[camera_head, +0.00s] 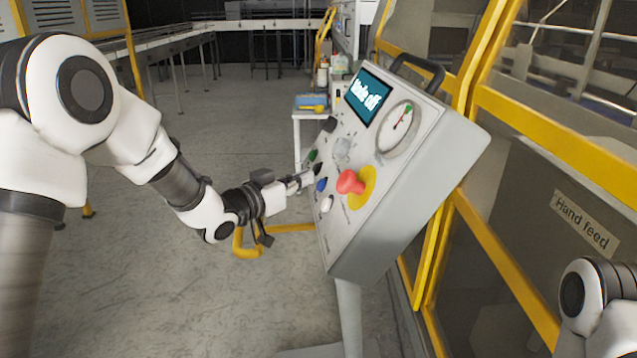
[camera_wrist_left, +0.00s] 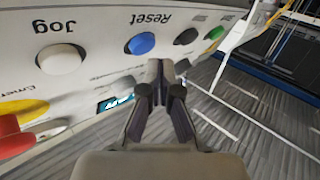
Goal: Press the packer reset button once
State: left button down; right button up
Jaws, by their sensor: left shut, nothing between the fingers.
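The grey control panel (camera_head: 390,215) stands tilted on a post. Its blue button (camera_head: 321,185) has the label "Reset" in the left wrist view, where the label is upside down and the button (camera_wrist_left: 142,43) looks unpressed. My left gripper (camera_head: 308,178) is shut and empty, its fingertips close to the panel face. In the left wrist view its fingertips (camera_wrist_left: 161,68) are below and right of the blue button, between it and a black button (camera_wrist_left: 186,36). I cannot tell whether they touch the panel. My right gripper is out of view.
A white button (camera_wrist_left: 61,59) labelled "Jog", a green button (camera_head: 312,155) and a red mushroom knob (camera_head: 348,182) on yellow are close by. A screen (camera_head: 368,97) and a dial (camera_head: 398,128) are above. A yellow-framed enclosure (camera_head: 560,130) stands right; open floor (camera_head: 150,290) lies left.

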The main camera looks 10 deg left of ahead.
pick_arm(q)
jog(key=a+p, duration=0.1)
jog(key=s+a+r, duration=0.1)
jog(key=a+r+p, duration=0.1)
jog(key=a, duration=0.1)
jog(key=shift+s+r+p, duration=0.25)
jog(key=shift+s+p, duration=0.05)
dwell(0.4)
dwell(0.3)
